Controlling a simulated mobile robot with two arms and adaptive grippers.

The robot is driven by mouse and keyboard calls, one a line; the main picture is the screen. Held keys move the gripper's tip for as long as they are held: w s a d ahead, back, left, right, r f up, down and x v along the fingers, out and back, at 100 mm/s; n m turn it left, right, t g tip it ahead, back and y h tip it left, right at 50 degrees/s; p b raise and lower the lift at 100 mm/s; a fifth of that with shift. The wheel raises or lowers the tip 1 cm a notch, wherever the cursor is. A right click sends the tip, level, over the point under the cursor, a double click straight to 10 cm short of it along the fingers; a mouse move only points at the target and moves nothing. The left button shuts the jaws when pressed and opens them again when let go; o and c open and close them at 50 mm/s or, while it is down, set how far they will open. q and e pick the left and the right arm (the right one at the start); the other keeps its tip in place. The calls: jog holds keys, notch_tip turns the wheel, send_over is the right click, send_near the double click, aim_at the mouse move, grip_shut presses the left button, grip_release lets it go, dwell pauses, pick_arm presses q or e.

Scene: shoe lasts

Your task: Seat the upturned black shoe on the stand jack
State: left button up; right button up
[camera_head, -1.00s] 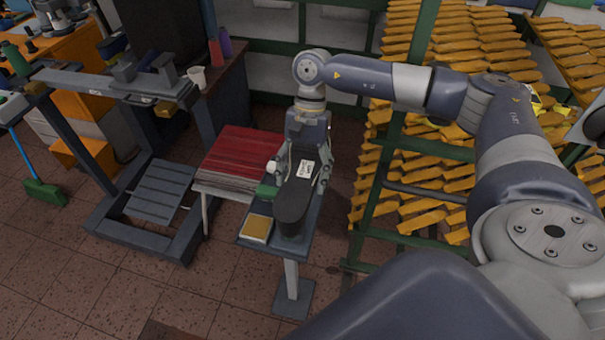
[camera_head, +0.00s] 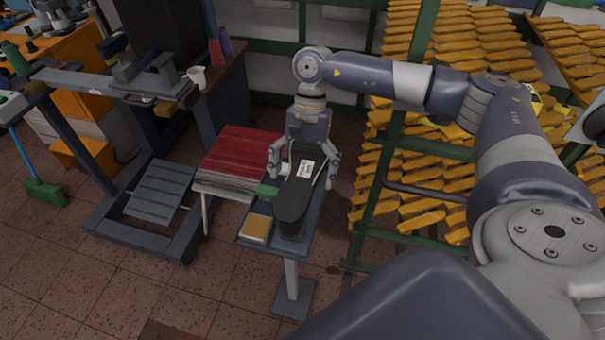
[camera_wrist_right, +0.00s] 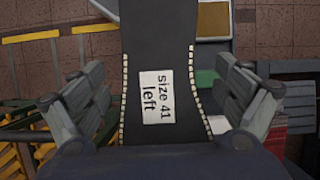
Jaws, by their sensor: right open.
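The black shoe (camera_head: 292,205) lies upturned, sole up, over the small grey stand (camera_head: 313,228). A white label (camera_wrist_right: 157,97) on its sole reads "size 41 left". My right gripper (camera_head: 302,175) is over the shoe's far end, with one finger on each side. It is open, and the right wrist view shows gaps between both fingers (camera_wrist_right: 152,75) and the shoe. The shoe hides the jack under it, so I cannot tell how fully it is seated. My left gripper is out of view.
A yellow-topped block (camera_head: 257,228) and a green object (camera_head: 267,191) lie beside the shoe. A red stack (camera_head: 240,155) stands to the left. A green-framed rack with several yellow lasts (camera_head: 415,195) stands close on the right. The tiled floor in front is clear.

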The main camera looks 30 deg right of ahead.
jog(key=v, duration=1.1)
jog(key=shift+r, duration=0.3)
